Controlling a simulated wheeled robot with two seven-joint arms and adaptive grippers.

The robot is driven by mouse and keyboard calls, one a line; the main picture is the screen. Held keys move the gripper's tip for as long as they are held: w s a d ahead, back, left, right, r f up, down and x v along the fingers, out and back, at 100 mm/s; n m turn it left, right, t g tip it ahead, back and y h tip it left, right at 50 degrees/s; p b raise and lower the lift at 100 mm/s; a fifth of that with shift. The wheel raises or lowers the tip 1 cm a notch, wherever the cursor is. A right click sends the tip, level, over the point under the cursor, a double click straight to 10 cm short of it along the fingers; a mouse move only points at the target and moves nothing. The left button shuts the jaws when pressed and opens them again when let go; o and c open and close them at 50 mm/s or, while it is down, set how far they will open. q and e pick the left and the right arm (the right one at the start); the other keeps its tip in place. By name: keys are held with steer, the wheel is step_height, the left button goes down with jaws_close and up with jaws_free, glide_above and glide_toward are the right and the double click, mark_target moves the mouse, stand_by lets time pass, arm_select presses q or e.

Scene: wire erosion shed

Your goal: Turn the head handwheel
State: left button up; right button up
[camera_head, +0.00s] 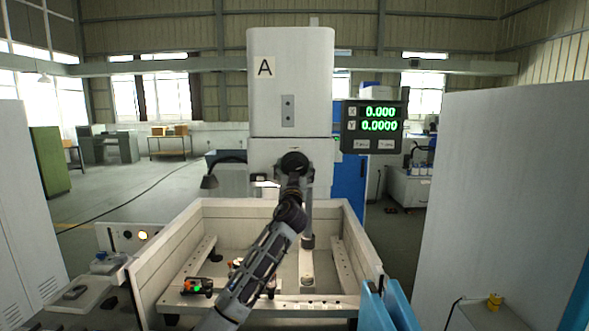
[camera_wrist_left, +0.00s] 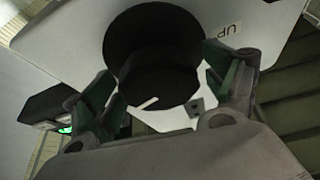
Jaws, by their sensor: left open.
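The head handwheel (camera_wrist_left: 155,40) is a black round wheel on the white machine head, with a darker round hub and a short white mark (camera_wrist_left: 149,103) near its lower edge. In the head view the handwheel (camera_head: 294,160) is a small black disc below the column marked A. My left gripper (camera_wrist_left: 165,85) is open, with one green-padded finger on each side of the wheel; I cannot tell whether they touch it. In the head view my left gripper (camera_head: 292,180) is small and dark, just under the wheel. My right gripper is not in view.
A label reading UP (camera_wrist_left: 228,30) is beside the wheel. An open white tank (camera_head: 190,240) lies below the head, holding rails and small parts. A work lamp (camera_head: 211,180) is left of the head. A grey panel stands at right.

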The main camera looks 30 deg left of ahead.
arm_select(q)
steer(key=c, duration=1)
